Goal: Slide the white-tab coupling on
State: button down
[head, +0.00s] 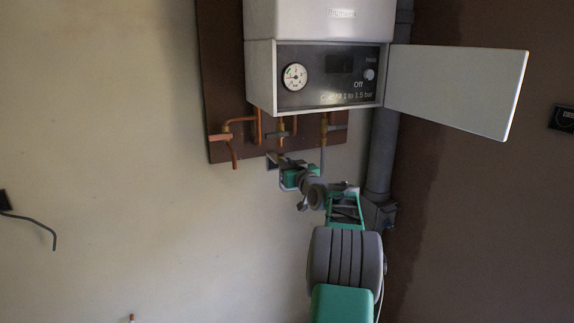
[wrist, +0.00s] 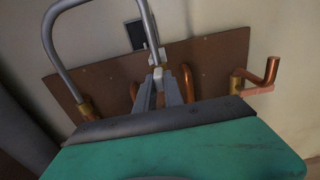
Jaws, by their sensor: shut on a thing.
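The white-tab coupling (wrist: 154,58) shows in the wrist view as a pale piece at the free end of a grey hose loop (wrist: 88,22). My gripper (wrist: 159,78) is shut on it, its two grey fingers closing around the pale piece. In the head view my gripper (head: 288,174) is just below the brown board, under the middle brass fitting (head: 281,132). The hose's other end joins a brass fitting (wrist: 88,108) in the wrist view. My fingers and wrist hide the coupling's joint, so I cannot tell whether it sits on the middle fitting.
The boiler (head: 315,75) hangs above, with its panel door (head: 455,90) open to the right. Copper pipes (head: 240,122) project from the brown board (head: 220,75) at the left. A grey vertical pipe (head: 382,150) runs close at the right.

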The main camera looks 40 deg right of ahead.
jog(key=shift+r, duration=2.35)
jog(key=c, duration=1.8)
grip_release()
jog(key=shift+c, duration=0.2)
jog(key=o, duration=0.4)
jog(key=shift+f, duration=0.1)
jog(key=shift+s, duration=0.1)
jog(key=b, duration=0.2)
send_near(287, 161)
jog(key=r, duration=0.1)
jog(key=w+r, duration=0.2)
jog(key=shift+d+r, duration=0.2)
jog(key=shift+r, duration=0.15)
